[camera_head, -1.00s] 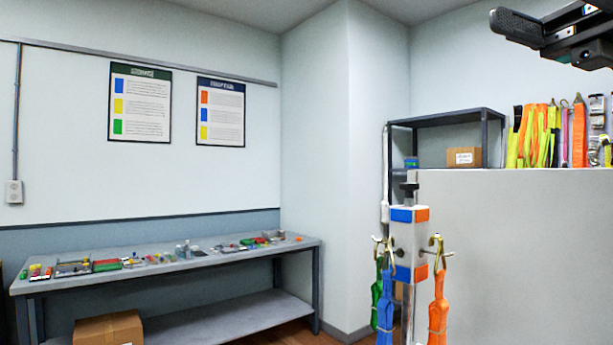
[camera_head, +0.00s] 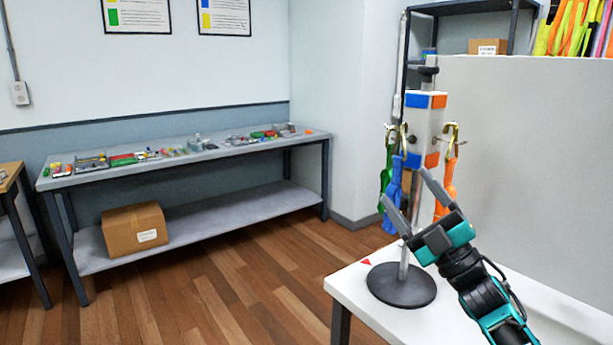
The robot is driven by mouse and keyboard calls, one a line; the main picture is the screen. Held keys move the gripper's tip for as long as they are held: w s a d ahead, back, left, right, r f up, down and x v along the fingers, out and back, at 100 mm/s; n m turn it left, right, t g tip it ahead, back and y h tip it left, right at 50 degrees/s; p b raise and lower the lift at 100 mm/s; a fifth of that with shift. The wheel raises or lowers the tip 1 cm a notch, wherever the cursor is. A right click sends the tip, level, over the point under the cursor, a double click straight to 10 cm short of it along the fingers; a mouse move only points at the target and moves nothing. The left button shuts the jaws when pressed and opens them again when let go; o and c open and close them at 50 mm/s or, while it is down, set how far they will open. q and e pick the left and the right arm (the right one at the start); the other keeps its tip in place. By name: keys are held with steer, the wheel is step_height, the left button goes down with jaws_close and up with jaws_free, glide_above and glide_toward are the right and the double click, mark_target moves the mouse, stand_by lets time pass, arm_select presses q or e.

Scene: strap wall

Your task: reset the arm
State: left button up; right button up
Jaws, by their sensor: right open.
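My right gripper (camera_head: 410,199) is open and empty, with its arm coming in from the lower right. It stands in front of the strap stand's pole, above the round dark base (camera_head: 401,286), and hides part of the stand. The stand's white post (camera_head: 422,128) has blue and orange blocks at top and bottom. Brass hooks on it hold a blue strap (camera_head: 393,185), a green strap (camera_head: 386,178) and an orange strap (camera_head: 449,180). I cannot tell whether the gripper touches the stand. My left gripper is out of view.
The stand is on a white table (camera_head: 349,285) beside a grey panel (camera_head: 530,150). A grey bench (camera_head: 200,156) with small items runs along the left wall, with a cardboard box (camera_head: 134,229) on its lower shelf. Wooden floor (camera_head: 250,290) lies open between.

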steer(key=s+f+m+g+h, duration=0.1)
steer(key=s+f+m+h, duration=0.3)
steer(key=f, duration=0.5)
steer(key=s+f+m+h, duration=0.3)
steer(key=f+m+h, duration=0.25)
steer(key=f, duration=0.35)
steer(key=s+f+m+g+h, duration=0.1)
steer(key=s+f+m+h, duration=0.3)
steer(key=f, duration=0.5)
steer(key=s+f+m+g+h, duration=0.2)
steer(key=s+f+m+g, duration=0.3)
steer(key=s+f, duration=0.8)
steer(key=s+g, duration=0.1)
steer(key=s, duration=0.2)
steer(key=shift+s+f+m+g, duration=0.2)
steer(key=shift+f+m+g, duration=0.1)
steer(key=shift+f+m, duration=0.1)
